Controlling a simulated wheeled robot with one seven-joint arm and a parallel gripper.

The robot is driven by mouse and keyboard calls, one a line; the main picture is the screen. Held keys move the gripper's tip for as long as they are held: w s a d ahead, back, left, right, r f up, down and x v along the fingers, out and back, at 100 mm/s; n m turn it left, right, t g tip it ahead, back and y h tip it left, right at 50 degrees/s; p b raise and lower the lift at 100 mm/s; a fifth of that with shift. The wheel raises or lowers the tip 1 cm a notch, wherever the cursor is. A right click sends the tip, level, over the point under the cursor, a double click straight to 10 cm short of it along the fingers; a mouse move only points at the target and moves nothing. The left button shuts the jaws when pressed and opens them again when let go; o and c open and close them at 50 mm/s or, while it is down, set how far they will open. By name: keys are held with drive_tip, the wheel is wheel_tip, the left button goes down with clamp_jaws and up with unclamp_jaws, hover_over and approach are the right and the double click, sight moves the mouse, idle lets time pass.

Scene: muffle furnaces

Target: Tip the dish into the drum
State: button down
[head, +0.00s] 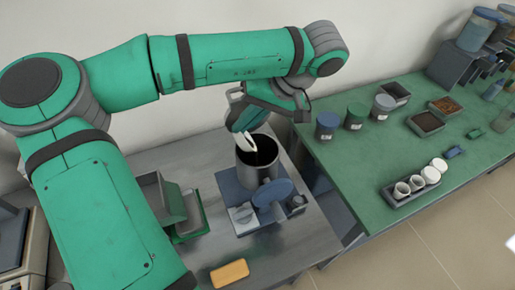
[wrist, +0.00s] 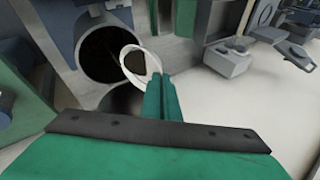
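The white dish (head: 249,141) is held by its edge in my gripper (head: 243,121), which is shut on it. The dish is steeply tilted and hangs over the mouth of the drum. In the wrist view the dish (wrist: 153,62) shows as a white ring at the tips of my green fingers (wrist: 158,84). The drum (head: 257,171) is a grey metal cylinder, open at the top, with a dark inside. Its round dark mouth (wrist: 108,47) also shows in the wrist view, just beyond the dish.
The drum stands with a blue-grey stand (head: 238,198) on a grey metal table (head: 300,243). A yellow block (head: 229,273) lies at the table's front. A green bench (head: 350,170) at right bears jars, trays and a rack of white cups (head: 402,189).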

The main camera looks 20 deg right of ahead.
drive_tip(key=shift+d+r+y, duration=0.2)
drive_tip(key=shift+d+y, duration=0.45)
drive_tip(key=shift+y, duration=0.05)
drive_tip(key=shift+d, duration=0.1)
drive_tip(key=shift+d+m+y, duration=0.3)
drive_tip(key=shift+d+y, duration=0.25)
drive_tip(key=shift+y, duration=0.25)
drive_tip(key=shift+w, duration=0.15)
drive_tip(key=shift+w, duration=0.45)
drive_tip(key=shift+s, duration=1.2)
drive_tip(key=shift+w, duration=0.1)
